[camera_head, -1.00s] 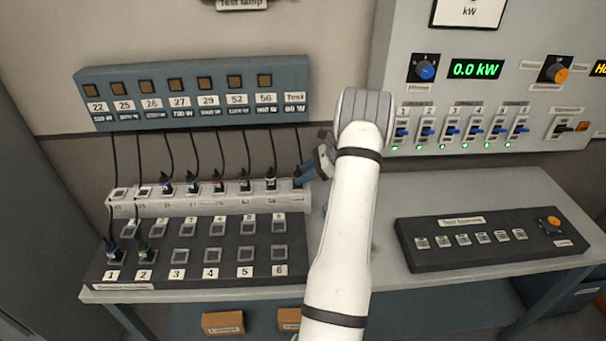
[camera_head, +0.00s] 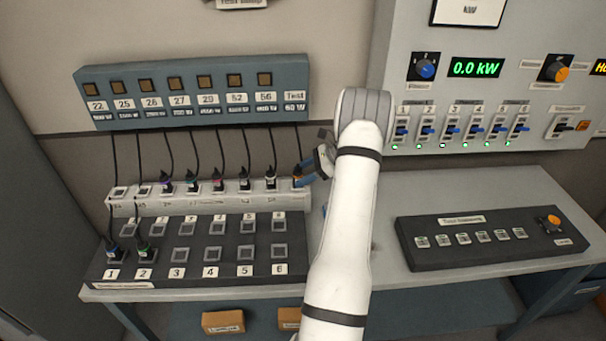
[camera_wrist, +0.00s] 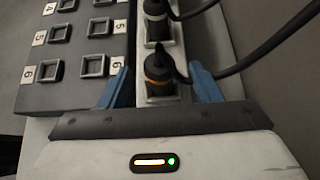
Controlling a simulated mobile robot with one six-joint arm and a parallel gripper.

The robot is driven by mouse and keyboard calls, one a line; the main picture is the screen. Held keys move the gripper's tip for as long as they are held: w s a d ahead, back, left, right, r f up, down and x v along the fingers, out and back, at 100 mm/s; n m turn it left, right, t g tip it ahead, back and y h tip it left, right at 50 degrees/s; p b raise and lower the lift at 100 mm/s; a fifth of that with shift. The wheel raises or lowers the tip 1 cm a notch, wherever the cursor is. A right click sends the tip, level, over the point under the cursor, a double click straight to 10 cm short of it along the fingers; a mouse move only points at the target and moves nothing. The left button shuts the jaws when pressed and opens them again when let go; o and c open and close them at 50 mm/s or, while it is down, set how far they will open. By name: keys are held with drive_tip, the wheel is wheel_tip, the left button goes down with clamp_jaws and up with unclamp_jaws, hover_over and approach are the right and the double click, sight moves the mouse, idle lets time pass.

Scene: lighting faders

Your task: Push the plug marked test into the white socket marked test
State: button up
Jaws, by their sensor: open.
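The test plug is a black plug with an orange band (camera_wrist: 158,70) and a cable leading off to the right in the wrist view. It stands at the end socket of the white socket strip (camera_head: 150,207), whose square rim shows beneath it; I cannot tell how deep it sits. In the head view this plug (camera_head: 297,182) is partly hidden by my gripper, below the panel label "Test" (camera_head: 295,97). My gripper (camera_wrist: 158,74) is open, with one blue finger on each side of the plug and visible gaps. It also shows in the head view (camera_head: 304,174).
Several other plugs stand in the white strip, the neighbouring one (camera_wrist: 157,15) close by. A black numbered socket board (camera_head: 195,282) lies in front, with plugs at 1 and 2. A black control box (camera_head: 490,257) is on the right of the bench (camera_head: 400,290).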

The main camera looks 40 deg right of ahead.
drive_tip(key=shift+r, duration=0.1)
wheel_tip(320, 180, up, 10)
drive_tip(key=shift+f+b, duration=0.1)
drive_tip(key=shift+b, duration=0.95)
drive_tip(key=s+a+r+n+g+h, duration=0.1)
drive_tip(key=s+a+r+n+g, duration=0.2)
drive_tip(key=a, duration=0.5)
drive_tip(key=s+a+r+n+h, duration=0.1)
drive_tip(key=a+r+n+h, duration=0.15)
drive_tip(key=a+n, duration=0.4)
drive_tip(key=s+a+r+n+g+h, duration=0.1)
drive_tip(key=s+a+r+n+g, duration=0.15)
drive_tip(key=a, duration=0.75)
drive_tip(key=s+a+n+t+h, duration=0.1)
drive_tip(key=s+a+n+h, duration=0.1)
drive_tip(key=s+a+n, duration=0.3)
drive_tip(key=s+a+n+t+h, duration=0.1)
drive_tip(key=s+a+n, duration=0.5)
drive_tip(key=s, duration=0.6)
drive_tip(key=shift+s+a+f+n+h, duration=0.2)
drive_tip(key=shift+a+n+h, duration=0.1)
drive_tip(key=shift+n+h, duration=0.65)
drive_tip(key=shift+c, duration=0.4)
